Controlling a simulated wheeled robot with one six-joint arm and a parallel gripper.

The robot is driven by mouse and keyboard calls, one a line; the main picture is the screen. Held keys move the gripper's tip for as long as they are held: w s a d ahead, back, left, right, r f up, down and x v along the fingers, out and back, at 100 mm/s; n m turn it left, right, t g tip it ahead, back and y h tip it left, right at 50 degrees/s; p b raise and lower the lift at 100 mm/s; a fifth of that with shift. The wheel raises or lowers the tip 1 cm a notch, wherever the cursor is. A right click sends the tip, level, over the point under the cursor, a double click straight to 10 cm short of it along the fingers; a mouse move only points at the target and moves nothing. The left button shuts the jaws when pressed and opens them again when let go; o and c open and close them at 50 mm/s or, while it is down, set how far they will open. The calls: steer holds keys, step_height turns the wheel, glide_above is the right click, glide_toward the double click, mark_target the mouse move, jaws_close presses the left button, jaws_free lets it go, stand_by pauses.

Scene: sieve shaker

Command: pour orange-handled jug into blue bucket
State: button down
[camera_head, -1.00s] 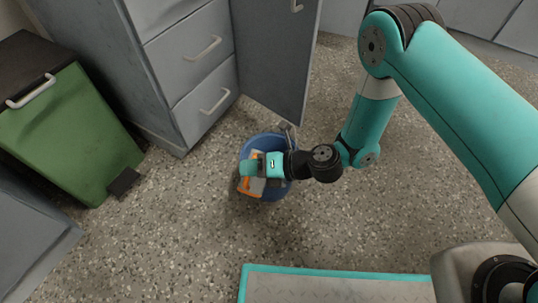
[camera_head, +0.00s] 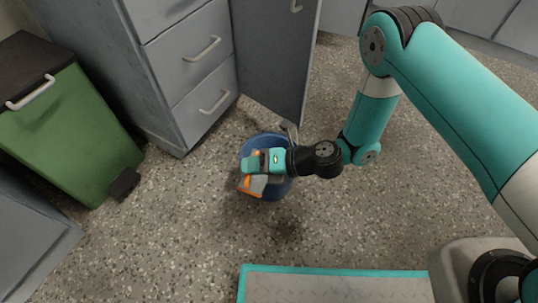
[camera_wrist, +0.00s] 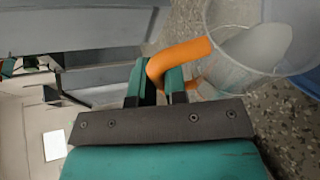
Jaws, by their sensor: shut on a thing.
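The blue bucket (camera_head: 279,193) stands on the floor in front of the drawers in the head view. My gripper (camera_head: 249,165) is above the bucket and hides much of its opening. In the wrist view my gripper (camera_wrist: 160,87) is shut on the orange handle (camera_wrist: 182,56) of the jug. The jug's translucent body (camera_wrist: 225,75) fills the upper right of that view, with pale grey content inside it. In the head view the jug (camera_head: 254,185) shows only in part at the bucket's left side, tilted. Whether anything flows out cannot be seen.
A green bin (camera_head: 70,130) with a black lid stands at the left. Grey drawers (camera_head: 205,95) and an open cabinet door (camera_head: 278,60) are just behind the bucket. A teal-edged platform (camera_head: 335,290) lies at the front. The floor right of the bucket is open.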

steer(key=shift+w+d+f+m+g, duration=0.1)
steer(key=shift+w+d+m+g, duration=0.15)
steer(key=shift+w+m, duration=0.3)
stand_by(0.6)
steer(key=shift+w, duration=0.3)
